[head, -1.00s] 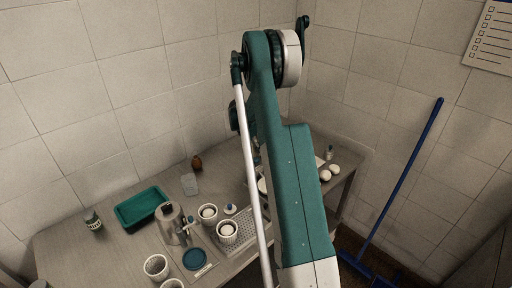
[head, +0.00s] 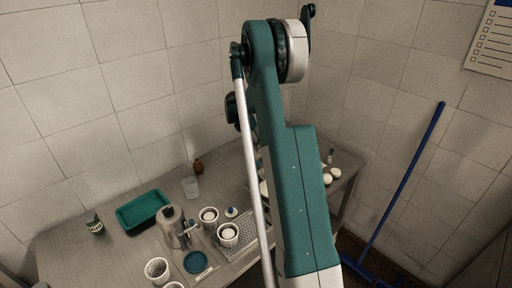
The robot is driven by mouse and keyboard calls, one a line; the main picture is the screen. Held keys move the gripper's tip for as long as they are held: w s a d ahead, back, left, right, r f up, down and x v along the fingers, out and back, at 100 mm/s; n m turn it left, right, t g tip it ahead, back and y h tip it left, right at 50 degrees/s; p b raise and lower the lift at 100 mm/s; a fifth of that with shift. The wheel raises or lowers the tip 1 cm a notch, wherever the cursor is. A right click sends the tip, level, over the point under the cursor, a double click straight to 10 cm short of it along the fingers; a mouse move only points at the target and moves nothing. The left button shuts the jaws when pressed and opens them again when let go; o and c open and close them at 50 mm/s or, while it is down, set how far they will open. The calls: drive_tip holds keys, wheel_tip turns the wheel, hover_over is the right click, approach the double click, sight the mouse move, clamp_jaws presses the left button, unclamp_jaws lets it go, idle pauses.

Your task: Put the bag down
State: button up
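My arm rises through the middle of the view and hides part of the table. My gripper is not visible, and I cannot see whether it holds anything.
A blue broom (head: 405,190) leans at right. Bare tabletop shows at front left.

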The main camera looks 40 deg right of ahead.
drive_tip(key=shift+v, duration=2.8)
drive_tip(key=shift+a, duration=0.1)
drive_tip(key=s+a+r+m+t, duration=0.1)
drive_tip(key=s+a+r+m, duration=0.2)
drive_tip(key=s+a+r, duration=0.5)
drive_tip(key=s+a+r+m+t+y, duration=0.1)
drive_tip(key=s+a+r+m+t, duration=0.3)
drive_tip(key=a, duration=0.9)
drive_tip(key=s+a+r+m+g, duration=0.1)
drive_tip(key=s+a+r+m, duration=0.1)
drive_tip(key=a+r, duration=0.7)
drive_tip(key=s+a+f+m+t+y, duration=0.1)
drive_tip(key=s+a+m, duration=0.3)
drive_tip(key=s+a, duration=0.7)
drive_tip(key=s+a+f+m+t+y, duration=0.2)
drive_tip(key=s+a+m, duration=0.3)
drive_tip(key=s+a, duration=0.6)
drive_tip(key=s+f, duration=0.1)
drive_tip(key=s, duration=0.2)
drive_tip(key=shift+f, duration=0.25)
